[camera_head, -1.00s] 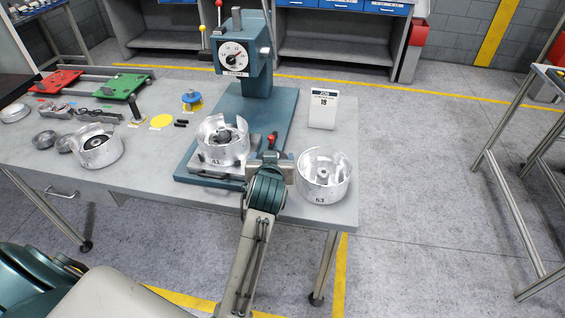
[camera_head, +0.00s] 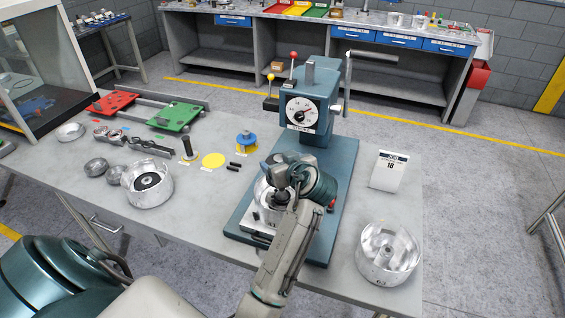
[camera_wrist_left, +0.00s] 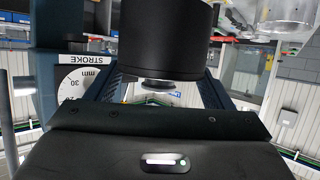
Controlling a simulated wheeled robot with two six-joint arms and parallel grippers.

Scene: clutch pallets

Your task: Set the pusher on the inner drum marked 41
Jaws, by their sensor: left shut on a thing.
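My left gripper (camera_head: 287,184) is over the press base, at the drum standing there. It is shut on a dark, round thing, probably the pusher (camera_head: 281,174). In the left wrist view a black cylinder (camera_wrist_left: 165,36) shows large between the fingers. The drum on the press (camera_head: 263,212) is a silver cup, partly hidden behind my gripper and arm; its number cannot be read now. I cannot tell whether the pusher touches it. A second silver drum (camera_head: 389,254), marked 63, stands at the table's front right. My right gripper is not in view.
The teal press (camera_head: 322,120) with its dial stands right behind my gripper. A white card (camera_head: 389,170) stands to its right. A third silver drum (camera_head: 147,184), small rings, a yellow disc (camera_head: 213,160) and red and green plates lie on the left.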

